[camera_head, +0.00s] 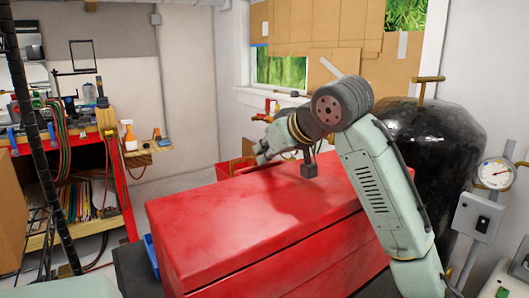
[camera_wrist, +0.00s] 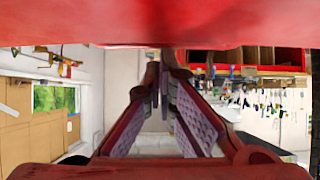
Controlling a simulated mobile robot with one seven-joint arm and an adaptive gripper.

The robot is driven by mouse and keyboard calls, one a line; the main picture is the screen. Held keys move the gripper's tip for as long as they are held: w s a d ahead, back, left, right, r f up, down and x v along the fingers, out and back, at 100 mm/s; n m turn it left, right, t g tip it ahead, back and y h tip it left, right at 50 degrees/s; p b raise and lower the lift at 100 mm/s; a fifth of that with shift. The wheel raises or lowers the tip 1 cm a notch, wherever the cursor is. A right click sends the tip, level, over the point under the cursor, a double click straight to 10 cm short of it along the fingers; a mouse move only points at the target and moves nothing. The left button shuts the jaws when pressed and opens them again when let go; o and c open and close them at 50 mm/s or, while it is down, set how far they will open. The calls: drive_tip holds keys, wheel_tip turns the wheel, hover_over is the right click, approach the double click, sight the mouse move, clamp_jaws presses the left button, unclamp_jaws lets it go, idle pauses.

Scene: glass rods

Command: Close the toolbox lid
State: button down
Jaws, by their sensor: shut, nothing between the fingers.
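The red toolbox (camera_head: 215,282) stands in the lower middle of the head view. Its red lid (camera_head: 225,222) lies flat over the box, with a seam along the front; I cannot tell if a small gap is left. My gripper (camera_head: 262,155) is over the far left part of the lid, pointing left, and its contact with the lid is unclear. In the wrist view, a blurred red surface, likely the lid (camera_wrist: 120,28), fills the top edge. The fingers of my gripper (camera_wrist: 160,62) come together there with nothing between them.
A black tank (camera_head: 440,130) stands close to the right of my arm, near a pressure gauge (camera_head: 495,173). A red-sided workbench (camera_head: 125,190) with tools and hoses is at the left.

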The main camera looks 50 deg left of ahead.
drive_tip(key=v, duration=1.2)
